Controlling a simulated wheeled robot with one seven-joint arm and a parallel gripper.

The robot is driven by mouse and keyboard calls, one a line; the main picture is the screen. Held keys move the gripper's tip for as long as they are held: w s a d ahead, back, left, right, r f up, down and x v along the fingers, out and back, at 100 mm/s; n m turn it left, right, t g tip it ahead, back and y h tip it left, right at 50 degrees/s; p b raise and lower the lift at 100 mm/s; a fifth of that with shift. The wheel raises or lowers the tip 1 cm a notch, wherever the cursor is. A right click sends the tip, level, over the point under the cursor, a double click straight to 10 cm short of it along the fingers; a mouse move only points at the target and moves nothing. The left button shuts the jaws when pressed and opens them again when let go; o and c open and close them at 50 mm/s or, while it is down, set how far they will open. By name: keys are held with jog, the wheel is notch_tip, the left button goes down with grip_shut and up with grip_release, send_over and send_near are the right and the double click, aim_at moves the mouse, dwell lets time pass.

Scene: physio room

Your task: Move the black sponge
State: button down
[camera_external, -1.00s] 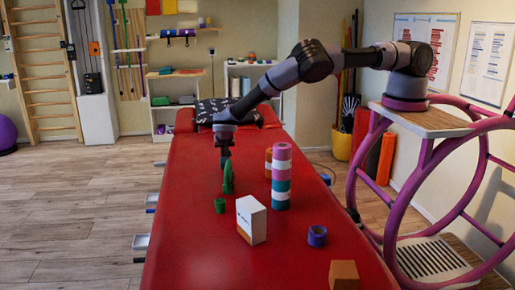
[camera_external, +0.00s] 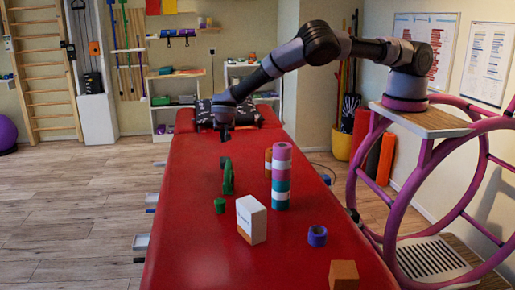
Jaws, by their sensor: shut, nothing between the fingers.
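I cannot make out the black sponge for certain. A small dark piece (camera_external: 223,163) shows at the top left of an upright green object (camera_external: 229,178) on the red treatment table (camera_external: 190,235); it may be the sponge, but it is too small to tell. My gripper (camera_external: 225,138) is above the far half of the table, pointing down. It is shut and empty, apart from the green object and higher than it in the picture.
A stacked pink, white and teal roll column (camera_external: 281,185) stands right of the green object, with an orange container (camera_external: 268,162) behind it. Nearer are a green cup (camera_external: 220,205), white box (camera_external: 251,219), purple roll (camera_external: 317,236) and orange-brown block (camera_external: 343,275). The table's left side is clear.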

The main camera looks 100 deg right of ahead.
aim_at(225, 158)
jog(key=shift+r, duration=0.1)
jog(key=d+r+y, duration=0.1)
jog(key=d+y, duration=0.7)
jog(key=f, duration=0.9)
jog(key=shift+a+f, duration=0.2)
jog(key=a, duration=0.2)
jog(key=shift+a, duration=1)
jog(key=a, duration=0.3)
jog(key=shift+a, duration=0.3)
